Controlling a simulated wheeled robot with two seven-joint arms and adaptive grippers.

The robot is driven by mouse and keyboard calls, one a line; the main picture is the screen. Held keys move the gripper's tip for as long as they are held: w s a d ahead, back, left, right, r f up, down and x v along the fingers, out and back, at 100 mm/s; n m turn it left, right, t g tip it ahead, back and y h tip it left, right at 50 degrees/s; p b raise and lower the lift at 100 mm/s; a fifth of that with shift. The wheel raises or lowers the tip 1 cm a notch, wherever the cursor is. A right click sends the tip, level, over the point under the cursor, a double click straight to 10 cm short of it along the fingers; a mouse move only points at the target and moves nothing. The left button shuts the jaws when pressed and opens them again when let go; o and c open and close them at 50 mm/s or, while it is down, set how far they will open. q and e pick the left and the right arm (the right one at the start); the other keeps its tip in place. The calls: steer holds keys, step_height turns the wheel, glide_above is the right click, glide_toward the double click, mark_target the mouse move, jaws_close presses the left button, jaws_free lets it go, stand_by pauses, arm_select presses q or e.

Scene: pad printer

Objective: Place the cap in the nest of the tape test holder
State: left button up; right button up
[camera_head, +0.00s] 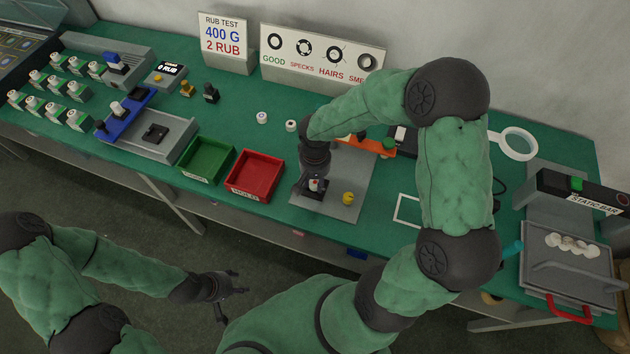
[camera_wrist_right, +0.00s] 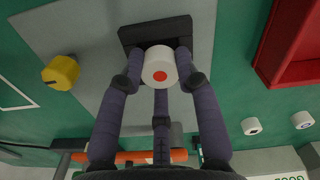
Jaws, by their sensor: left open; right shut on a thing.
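The cap (camera_wrist_right: 160,67) is white with a red dot on its top face. My right gripper (camera_wrist_right: 158,80) is shut on it, with fingers on both sides, in the right wrist view. The cap is at a small black block (camera_wrist_right: 129,36), taken as the nest of the holder, on a grey plate (camera_wrist_right: 60,30). I cannot tell whether the cap is fully seated in the block. In the head view the cap (camera_head: 315,184) shows just below my right gripper (camera_head: 314,178), at the black block. My left gripper (camera_head: 222,290) is open and empty, in front of the table.
A yellow knob-like piece (camera_head: 348,198) stands on the grey plate right of the block. A red bin (camera_head: 258,172) and a green bin (camera_head: 207,158) stand to the left. Two white caps (camera_head: 262,117) stand behind. An orange-handled tool (camera_head: 375,146) lies behind the plate.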

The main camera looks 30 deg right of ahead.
steer(key=shift+f+b, duration=0.35)
steer(key=shift+s+f, duration=0.1)
steer(key=shift+f, duration=0.15)
steer(key=o, duration=0.8)
steer(key=shift+f, duration=0.1)
steer(key=shift+s, duration=0.1)
